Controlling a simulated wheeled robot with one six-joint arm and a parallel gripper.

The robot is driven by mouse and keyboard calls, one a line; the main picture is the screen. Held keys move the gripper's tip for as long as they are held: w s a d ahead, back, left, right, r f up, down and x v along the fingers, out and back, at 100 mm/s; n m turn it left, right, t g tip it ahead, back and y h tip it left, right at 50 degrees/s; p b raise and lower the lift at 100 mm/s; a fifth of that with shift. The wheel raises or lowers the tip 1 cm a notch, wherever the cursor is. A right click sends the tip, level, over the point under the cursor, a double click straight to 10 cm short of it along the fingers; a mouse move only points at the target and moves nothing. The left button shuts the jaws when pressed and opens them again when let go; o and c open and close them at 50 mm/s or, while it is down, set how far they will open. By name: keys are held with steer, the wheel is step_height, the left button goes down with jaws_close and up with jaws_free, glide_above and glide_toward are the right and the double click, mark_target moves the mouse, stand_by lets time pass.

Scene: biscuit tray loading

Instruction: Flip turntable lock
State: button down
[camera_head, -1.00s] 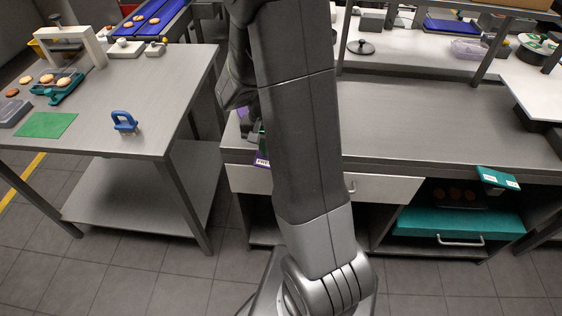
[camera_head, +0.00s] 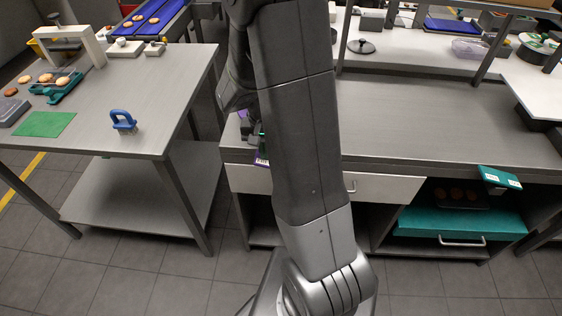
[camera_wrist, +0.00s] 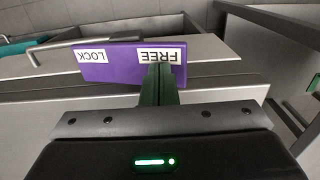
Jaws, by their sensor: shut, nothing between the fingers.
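A purple plate (camera_wrist: 125,62) with a white LOCK label at its left end and a white FREE label at its right end shows in the wrist view, at the front of the steel counter. My gripper (camera_wrist: 158,70) is shut and empty. Its dark fingers overlap the FREE end of the plate; whether they touch it I cannot tell. In the head view a small purple piece (camera_head: 262,161) shows at the counter's left front corner, mostly hidden by my arm. I cannot make out a turntable there.
A steel counter (camera_head: 440,125) has a white drawer and a teal drawer (camera_head: 460,240) below. A separate table (camera_head: 165,85) at the left holds a blue-handled tool (camera_head: 123,121), a green mat (camera_head: 45,124) and biscuits. A floor gap lies between them.

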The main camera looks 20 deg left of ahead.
steer(key=shift+f+b, duration=0.6)
steer(key=shift+f, duration=0.25)
steer(key=shift+r, duration=0.1)
steer(key=shift+r+p, duration=2.65)
steer(key=shift+r, duration=0.85)
steer(key=shift+f, duration=0.15)
step_height(320, 180, down, 7)
steer(key=b, duration=0.5)
